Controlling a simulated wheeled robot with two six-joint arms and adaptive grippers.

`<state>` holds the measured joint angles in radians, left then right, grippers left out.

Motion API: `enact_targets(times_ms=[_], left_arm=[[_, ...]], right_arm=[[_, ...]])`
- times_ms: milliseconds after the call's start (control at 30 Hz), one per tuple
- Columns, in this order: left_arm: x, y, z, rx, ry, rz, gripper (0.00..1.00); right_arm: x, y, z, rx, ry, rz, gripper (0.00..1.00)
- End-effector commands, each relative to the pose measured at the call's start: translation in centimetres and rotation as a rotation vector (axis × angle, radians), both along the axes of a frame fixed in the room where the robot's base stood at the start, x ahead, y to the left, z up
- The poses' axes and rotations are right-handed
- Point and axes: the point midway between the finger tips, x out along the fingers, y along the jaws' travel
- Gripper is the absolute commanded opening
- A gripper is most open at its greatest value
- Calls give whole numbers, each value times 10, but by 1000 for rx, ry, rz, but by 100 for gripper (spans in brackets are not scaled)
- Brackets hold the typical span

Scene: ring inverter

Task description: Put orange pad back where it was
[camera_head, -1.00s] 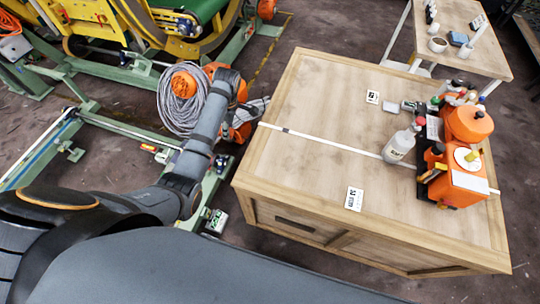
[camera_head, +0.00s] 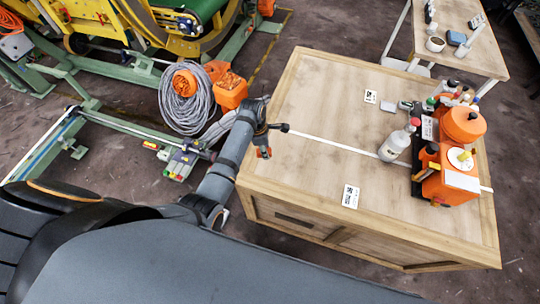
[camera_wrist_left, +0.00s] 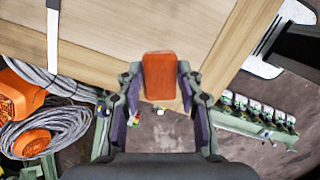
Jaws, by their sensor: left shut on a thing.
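The orange pad (camera_head: 264,152) is a small rounded block at the left edge of the wooden table in the head view. In the left wrist view the orange pad (camera_wrist_left: 160,75) stands out between the fingertips, with the table edge and floor behind it. My left gripper (camera_head: 266,139) is shut on the pad and holds it; it also shows in the left wrist view (camera_wrist_left: 160,90). Whether the pad touches the table cannot be told. My right gripper is not in view.
The wooden table (camera_head: 318,170) has a white strip (camera_head: 335,145) across it. A white bottle (camera_head: 394,145) and orange containers (camera_head: 450,185) stand at its right. A grey cable coil (camera_head: 187,105) and orange bin (camera_head: 230,92) lie left of the table. The table's middle is mostly clear.

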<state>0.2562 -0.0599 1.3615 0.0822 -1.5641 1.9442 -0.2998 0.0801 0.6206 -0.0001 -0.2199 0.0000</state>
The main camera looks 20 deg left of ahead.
Motion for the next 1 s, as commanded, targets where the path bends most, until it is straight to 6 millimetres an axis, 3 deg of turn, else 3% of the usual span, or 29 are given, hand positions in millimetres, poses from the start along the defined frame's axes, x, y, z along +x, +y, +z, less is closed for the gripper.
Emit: enact_targets(times_ms=[100, 333, 500, 733, 767, 900, 1000], left_arm=[[2, -11, -13, 0, -1, 0, 11], [3, -18, -23, -1, 0, 0, 11], [3, -18, -50, 1, 0, 0, 11], [2, -18, -54, 2, -2, 0, 11], [2, -18, -54, 1, -1, 0, 38], [2, -18, -54, 1, 0, 1, 57], [2, -18, -54, 1, 0, 1, 59]], right_arm=[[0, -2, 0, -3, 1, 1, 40], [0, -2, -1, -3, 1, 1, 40], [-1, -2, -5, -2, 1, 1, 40], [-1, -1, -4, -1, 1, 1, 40], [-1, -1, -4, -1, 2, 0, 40], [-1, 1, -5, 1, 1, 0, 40], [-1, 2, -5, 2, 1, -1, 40]])
